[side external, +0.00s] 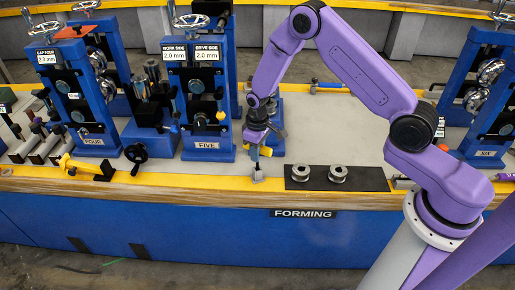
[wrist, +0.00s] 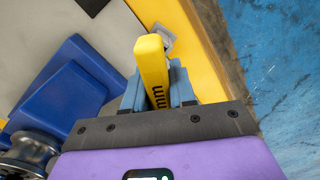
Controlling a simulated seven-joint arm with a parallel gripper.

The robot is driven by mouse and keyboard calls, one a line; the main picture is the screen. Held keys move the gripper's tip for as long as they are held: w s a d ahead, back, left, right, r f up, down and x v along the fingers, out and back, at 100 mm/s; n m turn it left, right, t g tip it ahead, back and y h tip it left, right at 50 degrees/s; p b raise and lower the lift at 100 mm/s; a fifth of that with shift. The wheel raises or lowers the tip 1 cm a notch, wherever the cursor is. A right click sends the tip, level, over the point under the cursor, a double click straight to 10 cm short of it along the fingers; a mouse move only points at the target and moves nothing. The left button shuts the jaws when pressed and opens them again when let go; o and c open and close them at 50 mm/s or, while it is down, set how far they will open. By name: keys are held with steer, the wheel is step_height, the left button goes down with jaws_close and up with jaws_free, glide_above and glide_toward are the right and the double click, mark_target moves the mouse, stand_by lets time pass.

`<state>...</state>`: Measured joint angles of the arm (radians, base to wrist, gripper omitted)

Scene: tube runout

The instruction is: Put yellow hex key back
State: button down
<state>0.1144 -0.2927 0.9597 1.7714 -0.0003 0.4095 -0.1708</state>
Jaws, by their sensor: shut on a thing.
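The yellow hex key shows in the wrist view as a yellow handle (wrist: 152,65) with black "mm" lettering, standing between the blue-grey fingers of my gripper (wrist: 158,88). In the side external view my gripper (side external: 258,153) points down near the bench's front edge. A little of the yellow handle (side external: 266,151) shows beside the fingers. A small grey block (side external: 258,175) is directly below; it also shows partly behind the handle in the wrist view (wrist: 165,38). I cannot tell whether the key touches or enters the block. The key's lower end is hidden.
A black mat (side external: 365,179) with two metal rollers lies right of my gripper. Blue stand FIVE (side external: 207,145) is to the left and behind. A yellow tool (side external: 82,166) lies by stand FOUR (side external: 95,147). The bench's yellow front edge (side external: 200,178) is close.

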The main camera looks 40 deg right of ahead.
steer(key=shift+f, duration=0.45)
steer(key=shift+c, duration=0.2)
jaws_free()
stand_by(0.5)
steer(key=shift+r, duration=5)
